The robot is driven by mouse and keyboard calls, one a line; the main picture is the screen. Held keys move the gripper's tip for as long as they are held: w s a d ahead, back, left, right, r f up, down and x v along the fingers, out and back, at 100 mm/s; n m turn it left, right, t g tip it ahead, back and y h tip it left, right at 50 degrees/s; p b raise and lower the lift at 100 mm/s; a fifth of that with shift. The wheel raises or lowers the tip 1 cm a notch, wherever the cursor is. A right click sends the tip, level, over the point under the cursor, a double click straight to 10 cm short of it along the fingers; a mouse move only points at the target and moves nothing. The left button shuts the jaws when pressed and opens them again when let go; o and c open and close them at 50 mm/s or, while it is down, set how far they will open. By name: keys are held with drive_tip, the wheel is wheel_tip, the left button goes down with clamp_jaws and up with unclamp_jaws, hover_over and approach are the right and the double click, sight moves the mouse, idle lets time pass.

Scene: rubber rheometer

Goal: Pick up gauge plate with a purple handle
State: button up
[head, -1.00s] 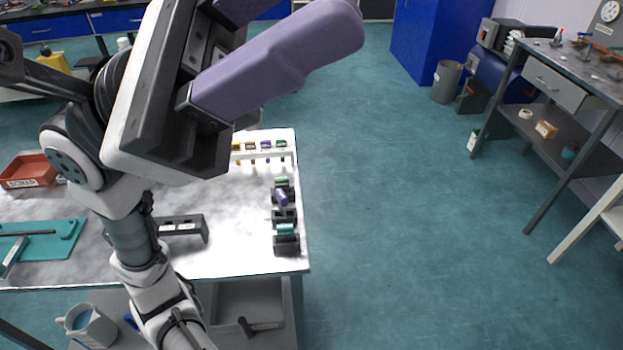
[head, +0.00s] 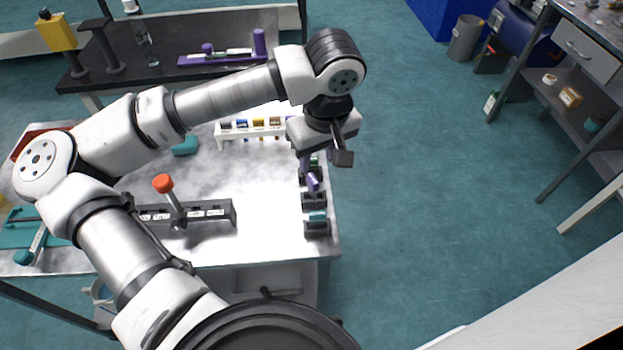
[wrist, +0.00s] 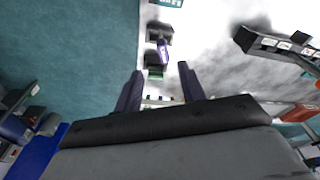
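The gauge plate with a purple handle (head: 313,183) stands in a black holder near the table's right edge, between a green one and a teal one (head: 318,217). It also shows in the wrist view (wrist: 163,50), its handle leaning a little. Its plate part is hidden in the holder. My gripper (wrist: 160,69) has two purple fingers, spread apart with nothing between them. It is above the far end of the holder row, over the green-handled piece (wrist: 155,75), pointing down toward the table.
A white rack (head: 258,130) with several coloured pieces stands behind the holders. A dark slotted block (head: 205,213) lies to the left, with an orange-topped tool (head: 164,184) by it. Bare table lies between block and holders. Open floor is right of the table.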

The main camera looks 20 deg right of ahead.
sight(312, 179)
drive_tip(key=f, duration=0.4)
drive_tip(key=shift+w+f+p, duration=0.2)
drive_tip(key=shift+w+p, duration=0.1)
drive_tip(key=shift+a+f+p, duration=0.2)
drive_tip(key=shift+f+p, duration=0.25)
drive_tip(key=shift+f, duration=0.1)
drive_tip(key=shift+w+a+f+p, duration=0.15)
drive_tip(key=shift+f+p, duration=0.1)
drive_tip(key=shift+f, duration=0.45)
drive_tip(key=shift+w+f+p, duration=0.1)
drive_tip(key=shift+f+p, duration=0.1)
drive_tip(key=shift+f, duration=0.5)
drive_tip(key=shift+w+a+f+p, duration=0.15)
drive_tip(key=shift+f+p, duration=0.1)
drive_tip(key=shift+f, duration=0.45)
drive_tip(key=shift+d, duration=0.1)
clamp_jaws()
